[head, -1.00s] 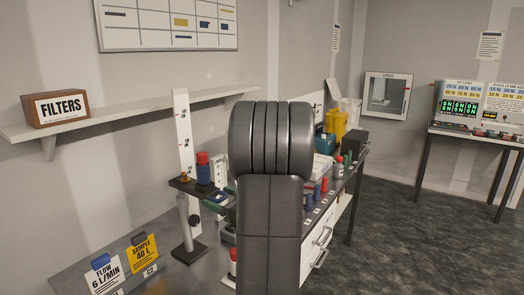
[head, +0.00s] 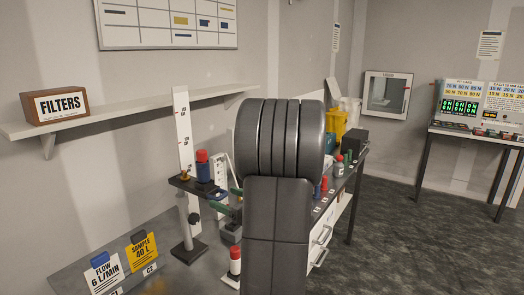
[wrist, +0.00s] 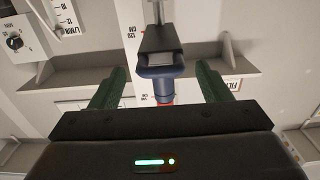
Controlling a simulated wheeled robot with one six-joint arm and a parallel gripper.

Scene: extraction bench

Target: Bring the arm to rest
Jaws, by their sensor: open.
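My arm (head: 278,215) stands upright in the middle of the head view and hides part of the bench. My gripper (wrist: 162,72) is open and empty, its two green fingers spread apart in the wrist view. A blue bottle with a red cap (head: 203,168) stands upright on the black platform of a stand (head: 190,187). In the wrist view, which appears upside down, the blue bottle (wrist: 158,88) shows between the fingers, apart from both. Most of the gripper is hidden behind my arm in the head view.
A white scale (head: 183,130) rises behind the stand. A wall shelf (head: 130,112) carries a FILTERS box (head: 56,105). A red-capped white bottle (head: 235,262) stands near my arm. Bottles and a yellow bin (head: 336,124) crowd the bench behind. The carpet at right (head: 400,230) is clear.

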